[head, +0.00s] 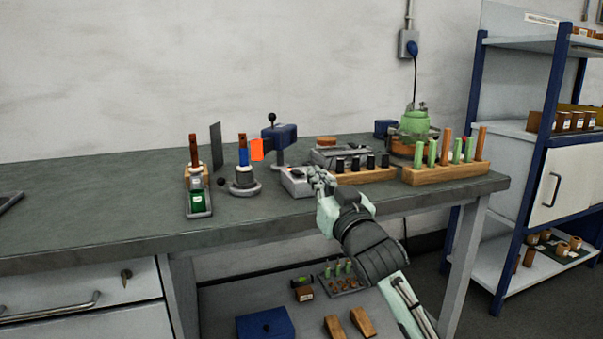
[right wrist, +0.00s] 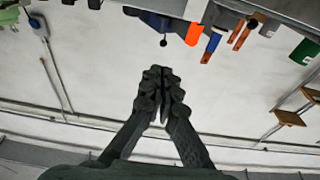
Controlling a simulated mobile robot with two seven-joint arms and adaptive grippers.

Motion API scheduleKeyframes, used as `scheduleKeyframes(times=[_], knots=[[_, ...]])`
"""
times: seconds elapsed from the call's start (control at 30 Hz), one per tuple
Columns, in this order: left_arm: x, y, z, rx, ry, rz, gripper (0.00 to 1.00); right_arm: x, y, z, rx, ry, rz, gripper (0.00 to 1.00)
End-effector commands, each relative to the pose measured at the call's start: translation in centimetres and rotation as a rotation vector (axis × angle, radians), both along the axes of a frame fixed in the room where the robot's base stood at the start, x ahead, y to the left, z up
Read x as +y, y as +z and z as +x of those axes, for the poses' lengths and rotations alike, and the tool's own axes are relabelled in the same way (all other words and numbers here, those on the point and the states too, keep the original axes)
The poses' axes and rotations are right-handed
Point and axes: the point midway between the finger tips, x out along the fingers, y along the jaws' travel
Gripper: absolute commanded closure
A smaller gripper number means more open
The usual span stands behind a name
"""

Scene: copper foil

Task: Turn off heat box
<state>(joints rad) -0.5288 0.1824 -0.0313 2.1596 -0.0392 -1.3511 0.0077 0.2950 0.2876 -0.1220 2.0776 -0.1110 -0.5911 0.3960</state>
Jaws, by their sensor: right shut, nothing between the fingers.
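A small light-grey box (head: 295,184), which looks like the heat box, sits near the middle of the bench's front part. Its switch or control cannot be made out, and its right side is partly hidden by my fingers. My right gripper (head: 319,178) is at the box's right side, its fingertips at or very near it; I cannot tell whether they touch. In the right wrist view, the right gripper (right wrist: 161,78) has its fingers together with nothing between them. My left gripper is in neither view.
A wooden block with dark pegs (head: 366,176) stands right of the box, and a wooden rack (head: 446,173) with green and orange sticks is further right. A round stand with a blue-handled tool (head: 243,182) is on the left. The bench top (head: 110,205) is clear further left.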

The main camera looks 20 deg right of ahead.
Motion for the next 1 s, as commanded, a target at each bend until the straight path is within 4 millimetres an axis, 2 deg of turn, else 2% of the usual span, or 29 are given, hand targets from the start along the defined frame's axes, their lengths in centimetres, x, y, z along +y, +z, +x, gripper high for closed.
scheduleKeyframes(times=[0.17,0.27,0.37,0.7,0.8,1.0], knots=[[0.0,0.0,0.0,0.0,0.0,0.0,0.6,0.0,0.0,0.3,0.001,-0.001,0.0,1.0],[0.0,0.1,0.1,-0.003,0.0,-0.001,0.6,0.0,0.3,1.2,0.001,-0.001,0.0,1.0],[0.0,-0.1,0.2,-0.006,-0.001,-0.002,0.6,0.1,0.7,2.8,0.001,-0.001,-0.001,1.0],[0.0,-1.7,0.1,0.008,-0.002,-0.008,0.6,0.3,2.1,9.9,0.002,-0.002,0.0,1.0],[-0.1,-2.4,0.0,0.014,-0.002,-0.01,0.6,0.3,0.0,9.7,0.008,-0.001,0.001,1.0],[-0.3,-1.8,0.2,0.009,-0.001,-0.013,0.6,0.3,-1.8,9.3,0.004,-0.001,0.0,1.0]])
